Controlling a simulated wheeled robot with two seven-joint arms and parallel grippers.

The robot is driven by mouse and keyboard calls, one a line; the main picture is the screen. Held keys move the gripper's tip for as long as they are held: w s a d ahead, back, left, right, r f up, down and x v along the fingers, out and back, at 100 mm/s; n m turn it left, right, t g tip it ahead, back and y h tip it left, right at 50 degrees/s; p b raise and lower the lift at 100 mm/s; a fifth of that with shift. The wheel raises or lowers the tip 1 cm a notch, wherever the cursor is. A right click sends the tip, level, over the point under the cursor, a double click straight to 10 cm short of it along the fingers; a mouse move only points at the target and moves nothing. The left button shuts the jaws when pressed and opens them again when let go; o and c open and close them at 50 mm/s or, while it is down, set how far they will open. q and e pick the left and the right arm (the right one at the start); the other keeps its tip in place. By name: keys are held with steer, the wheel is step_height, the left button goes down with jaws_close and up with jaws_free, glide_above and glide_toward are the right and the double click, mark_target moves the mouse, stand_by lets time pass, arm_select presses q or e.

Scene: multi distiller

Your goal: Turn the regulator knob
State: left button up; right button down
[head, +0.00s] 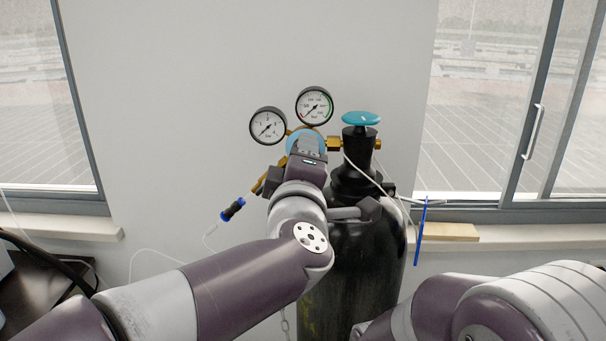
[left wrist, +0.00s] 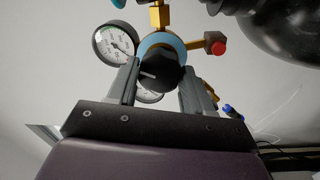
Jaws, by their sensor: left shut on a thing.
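The regulator knob (left wrist: 155,73) is black with a white mark, set in front of a light-blue ring (left wrist: 150,45) on the brass regulator. In the left wrist view it sits between the two fingers of my left gripper (left wrist: 158,80), which is shut on it. In the head view my left gripper (head: 306,150) covers the knob, and only part of the blue ring (head: 296,138) shows. Two round gauges, left (head: 268,125) and right (head: 314,105), stand above the regulator. My right gripper is not in view; only part of my right arm shows at lower right.
The black gas cylinder (head: 370,250) stands to the right with a teal valve wheel (head: 360,118) on top. A blue-and-black hose fitting (head: 232,209) hangs at the left. A thin white cable crosses the cylinder. A wooden block (head: 448,231) lies on the right sill.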

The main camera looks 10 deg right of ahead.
arm_select(q)
steer(key=shift+f+n+y+b, duration=0.15)
steer(key=shift+n+b, duration=0.35)
steer(key=shift+n, duration=0.45)
steer(key=shift+n+y+b, duration=0.15)
steer(key=shift+n+b, duration=0.3)
steer(key=shift+n, duration=0.5)
steer(key=o, duration=1)
steer(key=shift+o, duration=0.2)
steer(key=b+v, duration=0.2)
steer(key=v, duration=1)
steer(key=shift+s+a, duration=0.15)
steer(key=shift+s, duration=0.2)
